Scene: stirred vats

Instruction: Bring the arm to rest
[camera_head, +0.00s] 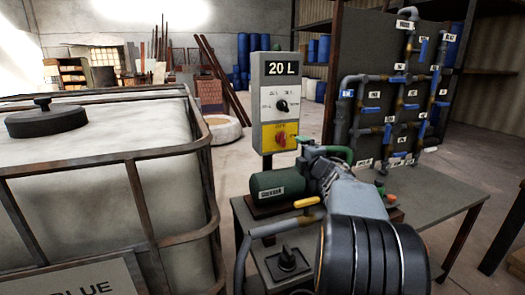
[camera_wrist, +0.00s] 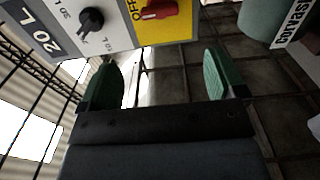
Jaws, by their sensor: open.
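My arm reaches forward over the table at the lower right of the head view. My gripper (camera_wrist: 165,80) shows in the wrist view with its two green-padded fingers spread apart and nothing between them. In the head view the gripper's fingers are hard to make out behind the arm. In the wrist view the control box marked 20 L (camera_wrist: 95,22) lies just beyond the fingers, with a black knob (camera_wrist: 91,20) and a red switch (camera_wrist: 160,9) marked OFF. The box (camera_head: 278,100) stands on a post in the head view, and the gripper does not touch its switches.
A caged tank (camera_head: 110,150) with a black lid (camera_head: 46,119) fills the left. A pipe panel (camera_head: 368,50) stands behind. Floor at the middle back is open.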

